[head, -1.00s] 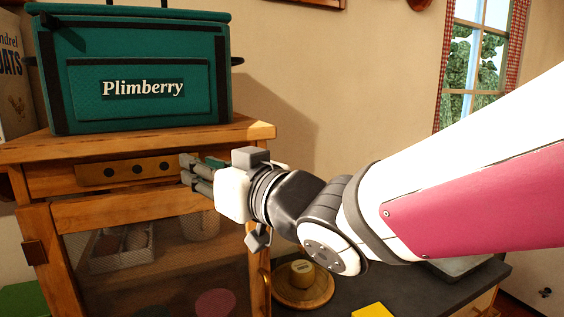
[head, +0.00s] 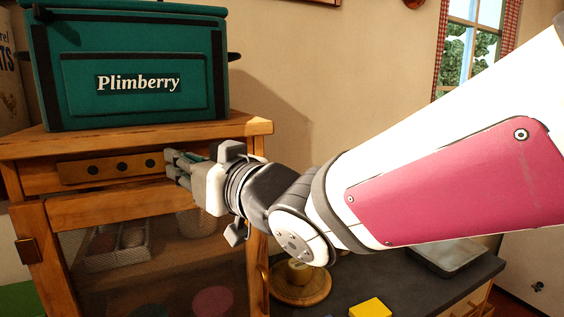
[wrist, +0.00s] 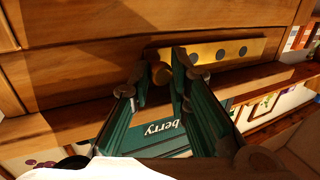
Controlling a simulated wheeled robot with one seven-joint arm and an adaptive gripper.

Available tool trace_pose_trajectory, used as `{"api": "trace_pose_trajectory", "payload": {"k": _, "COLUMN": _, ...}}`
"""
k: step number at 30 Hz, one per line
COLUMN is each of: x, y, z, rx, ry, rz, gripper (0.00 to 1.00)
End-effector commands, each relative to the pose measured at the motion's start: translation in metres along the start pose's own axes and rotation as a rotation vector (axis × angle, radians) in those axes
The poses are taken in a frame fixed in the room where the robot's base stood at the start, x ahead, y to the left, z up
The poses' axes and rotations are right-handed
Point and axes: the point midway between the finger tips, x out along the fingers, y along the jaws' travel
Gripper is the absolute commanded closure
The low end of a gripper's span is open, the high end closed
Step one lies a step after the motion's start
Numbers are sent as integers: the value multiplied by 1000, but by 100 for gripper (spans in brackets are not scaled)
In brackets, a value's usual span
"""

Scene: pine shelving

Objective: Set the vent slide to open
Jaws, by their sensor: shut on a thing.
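The vent slide (head: 107,168) is a light wooden strip with three dark round holes, set in the cabinet's upper rail under the top. In the wrist view the slide (wrist: 204,53) appears upside down, with a round wooden knob (wrist: 161,73) at its end. My gripper (head: 171,163) is at the slide's right end, reaching in from the right. In the wrist view my gripper (wrist: 160,75) has its green-padded fingers on either side of the knob, shut on it. In the head view the fingers hide the knob.
A green Plimberry bag (head: 140,110) stands on the cabinet top (head: 245,128), just above the slide. Below is a mesh-fronted door (head: 130,268). On the dark counter to the right are a round wooden board (head: 318,290) and a yellow block (head: 370,308).

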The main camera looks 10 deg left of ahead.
Motion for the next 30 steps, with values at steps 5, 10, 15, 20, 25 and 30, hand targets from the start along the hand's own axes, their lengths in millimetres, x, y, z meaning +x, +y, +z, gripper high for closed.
{"api": "trace_pose_trajectory", "payload": {"k": 5, "x": 2, "y": -6, "z": 0, "rx": -3, "ry": 0, "rz": -7, "gripper": 100}}
{"api": "trace_pose_trajectory", "payload": {"k": 10, "x": 2, "y": -7, "z": 0, "rx": -4, "ry": 0, "rz": -9, "gripper": 74}}
{"api": "trace_pose_trajectory", "payload": {"k": 15, "x": 2, "y": -6, "z": 0, "rx": -3, "ry": 1, "rz": -8, "gripper": 74}}
{"api": "trace_pose_trajectory", "payload": {"k": 20, "x": 2, "y": -5, "z": 0, "rx": -3, "ry": 1, "rz": -7, "gripper": 74}}
{"api": "trace_pose_trajectory", "payload": {"k": 25, "x": -5, "y": -5, "z": -1, "rx": -3, "ry": 2, "rz": -5, "gripper": 74}}
{"api": "trace_pose_trajectory", "payload": {"k": 30, "x": -30, "y": -4, "z": -1, "rx": -4, "ry": 3, "rz": -3, "gripper": 74}}
